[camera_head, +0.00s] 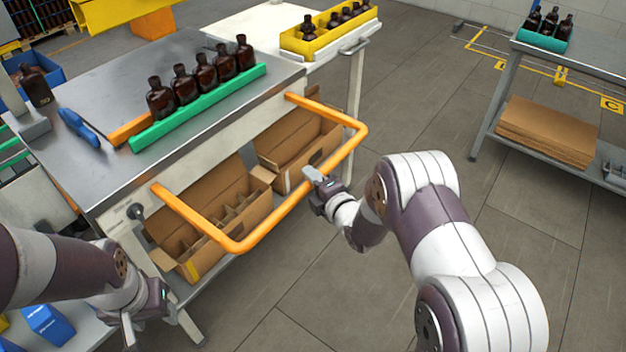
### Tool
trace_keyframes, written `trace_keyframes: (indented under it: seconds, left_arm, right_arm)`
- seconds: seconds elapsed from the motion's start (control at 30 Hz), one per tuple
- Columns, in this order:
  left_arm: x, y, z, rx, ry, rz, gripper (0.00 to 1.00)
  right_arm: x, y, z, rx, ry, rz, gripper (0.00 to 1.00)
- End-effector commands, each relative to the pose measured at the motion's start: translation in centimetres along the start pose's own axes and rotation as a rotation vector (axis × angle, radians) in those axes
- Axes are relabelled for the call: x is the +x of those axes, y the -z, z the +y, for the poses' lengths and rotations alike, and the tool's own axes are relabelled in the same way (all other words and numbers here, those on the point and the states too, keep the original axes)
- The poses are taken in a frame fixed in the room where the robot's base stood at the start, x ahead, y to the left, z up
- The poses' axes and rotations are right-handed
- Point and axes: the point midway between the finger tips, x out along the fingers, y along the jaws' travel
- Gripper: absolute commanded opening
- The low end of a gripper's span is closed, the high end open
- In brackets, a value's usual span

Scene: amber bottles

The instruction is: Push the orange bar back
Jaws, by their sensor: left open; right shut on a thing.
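The orange bar (207,227) is a bent tube frame that juts out from the front side of the metal-topped table (100,170). Its long outer rail runs from lower left to upper right, and both ends meet the table's side. My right gripper (312,180) is shut on the outer rail, right of its middle. The fingers partly hide the rail there. My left gripper (130,330) is low at the left, apart from the bar, open and empty.
Cardboard boxes (262,208) with dividers sit below the bar. Several amber bottles (205,72) stand in a row behind a green strip (200,108) on the table. A blue object (78,128) lies nearby. Open floor (400,100) lies to the right, before another table (590,68).

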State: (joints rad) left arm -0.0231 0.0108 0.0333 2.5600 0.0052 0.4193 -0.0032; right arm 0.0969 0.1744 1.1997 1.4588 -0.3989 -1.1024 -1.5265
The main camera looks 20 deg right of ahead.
Motion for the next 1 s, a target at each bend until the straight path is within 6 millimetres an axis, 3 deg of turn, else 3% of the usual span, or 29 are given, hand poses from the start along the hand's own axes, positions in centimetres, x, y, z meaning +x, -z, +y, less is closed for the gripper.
trace_keyframes:
  seconds: [0.17,0.37,1.0]
  left_arm:
    - [0.6,-0.1,0.0,0.000,0.000,0.000,0.51]
    - [2.2,-0.3,0.0,0.000,0.000,0.000,0.51]
    - [9.5,-1.1,0.0,0.000,0.000,0.000,0.51]
  right_arm:
    - [0.7,0.3,0.0,-0.001,-0.001,0.001,0.00]
    - [3.0,1.3,0.2,-0.002,-0.003,0.002,0.00]
    - [13.8,5.8,2.4,-0.001,-0.004,0.001,0.00]
